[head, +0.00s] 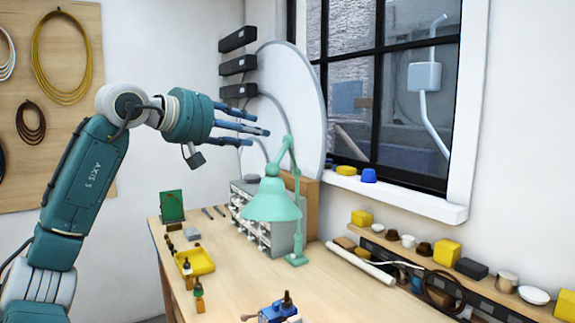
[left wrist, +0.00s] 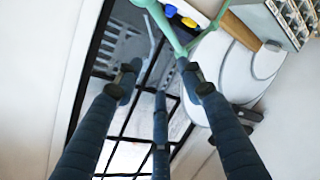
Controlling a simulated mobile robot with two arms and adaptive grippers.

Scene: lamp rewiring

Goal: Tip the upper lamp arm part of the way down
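The green desk lamp (head: 272,203) stands on the workbench, its cone shade facing down. Its thin upper arm (head: 280,157) slopes from a high elbow joint down to the shade; the lower post (head: 298,215) rises from the base. My left gripper (head: 260,130) is raised left of the elbow, at about its height in the picture, with its dark blue fingers pointing right. In the left wrist view the fingers (left wrist: 160,82) are spread, with nothing held. Green lamp arms (left wrist: 166,25) meet in a V near the fingertips; contact cannot be told. My right gripper is not in view.
A drawer cabinet (head: 246,228) stands behind the lamp. A yellow tray (head: 199,262) and a green board (head: 172,206) are on the bench's left side. A window (head: 385,90) and a cluttered shelf (head: 400,250) are at right. The bench front (head: 330,295) is partly clear.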

